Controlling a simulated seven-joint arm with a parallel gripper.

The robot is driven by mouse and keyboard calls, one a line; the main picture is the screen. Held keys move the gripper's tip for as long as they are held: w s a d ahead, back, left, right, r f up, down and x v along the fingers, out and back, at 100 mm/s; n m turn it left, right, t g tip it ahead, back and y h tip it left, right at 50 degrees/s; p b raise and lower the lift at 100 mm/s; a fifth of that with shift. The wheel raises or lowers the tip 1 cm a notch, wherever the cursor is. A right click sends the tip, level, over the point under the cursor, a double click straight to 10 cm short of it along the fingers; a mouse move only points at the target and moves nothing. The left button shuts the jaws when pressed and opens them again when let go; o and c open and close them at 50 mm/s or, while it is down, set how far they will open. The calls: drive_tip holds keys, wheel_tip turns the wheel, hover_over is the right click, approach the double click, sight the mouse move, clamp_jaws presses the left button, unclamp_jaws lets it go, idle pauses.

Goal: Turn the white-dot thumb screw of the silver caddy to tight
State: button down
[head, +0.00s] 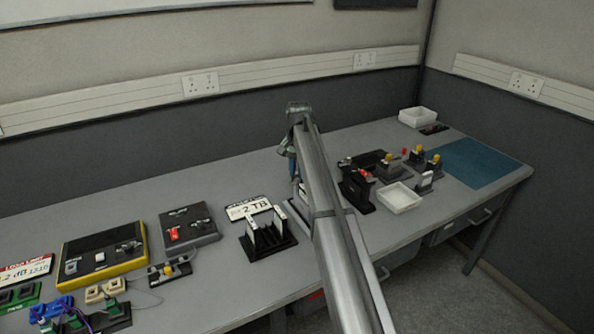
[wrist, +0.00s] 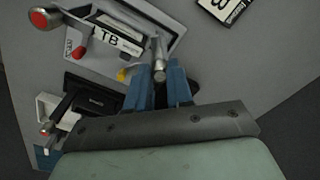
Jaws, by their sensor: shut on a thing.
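The silver caddy (wrist: 168,28) is at the top of the wrist view, a grey tray-like body holding a drive with a label reading "TB". A red knob (wrist: 79,52) and a yellow-tipped part (wrist: 123,74) are at its near side. My gripper (wrist: 160,76) has blue fingers and is shut on a silver metal part (wrist: 158,58) at the caddy's near right edge. I cannot make out a white dot on this part. In the head view my gripper (head: 294,172) is low over the bench, and my arm hides most of the caddy.
A black dock (wrist: 95,95) stands close left of my gripper in the wrist view. In the head view, a black slotted stand (head: 268,240) is left of my arm; black fixtures (head: 356,190) and a white tray (head: 399,198) are right. The bench behind is clear.

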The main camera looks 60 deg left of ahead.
drive_tip(key=n, duration=0.5)
drive_tip(key=shift+n, duration=2.5)
drive_tip(key=c, duration=1)
unclamp_jaws()
wheel_tip(320, 180, up, 14)
drive_tip(key=shift+w+f, duration=0.1)
drive_tip(key=shift+w, duration=0.05)
